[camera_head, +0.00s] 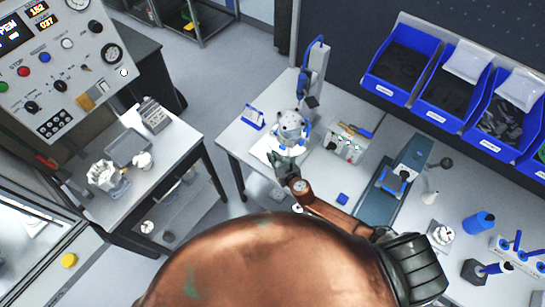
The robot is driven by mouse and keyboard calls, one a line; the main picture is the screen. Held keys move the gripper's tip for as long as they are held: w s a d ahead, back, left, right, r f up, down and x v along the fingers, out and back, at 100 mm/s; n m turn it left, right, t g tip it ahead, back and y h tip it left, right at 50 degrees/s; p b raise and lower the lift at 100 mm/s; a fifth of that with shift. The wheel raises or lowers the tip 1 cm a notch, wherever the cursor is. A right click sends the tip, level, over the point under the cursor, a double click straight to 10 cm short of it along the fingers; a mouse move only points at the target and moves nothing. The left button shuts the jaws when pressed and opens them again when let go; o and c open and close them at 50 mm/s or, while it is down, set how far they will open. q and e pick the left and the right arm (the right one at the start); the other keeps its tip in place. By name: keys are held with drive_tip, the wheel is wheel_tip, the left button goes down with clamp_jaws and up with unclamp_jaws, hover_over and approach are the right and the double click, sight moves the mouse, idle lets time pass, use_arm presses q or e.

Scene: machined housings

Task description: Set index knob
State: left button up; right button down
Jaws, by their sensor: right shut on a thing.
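My right gripper (282,160) is at the end of the copper-coloured arm, at the middle of the white workbench. It is shut, with its fingertips against the lower side of a round grey machined housing (291,128). The fingers and the exact contact are small and partly hidden by the housing. The housing sits in front of an upright grey column with blue parts (314,72). I cannot make out a separate index knob there. A small box with knobs (346,142) stands to the right of the housing. My left gripper is not in view.
A blue-grey fixture (378,205) lies right of my arm. Blue bins (402,62) line the back wall. A blue bottle (478,223) stands at the right. A control panel (60,60) and a side table (175,142) are at the left. Floor separates the two tables.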

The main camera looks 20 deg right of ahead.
drive_tip(key=shift+n+y, duration=0.4)
drive_tip(key=c, duration=2)
unclamp_jaws()
drive_tip(key=v, duration=0.8)
drive_tip(key=shift+r, duration=0.1)
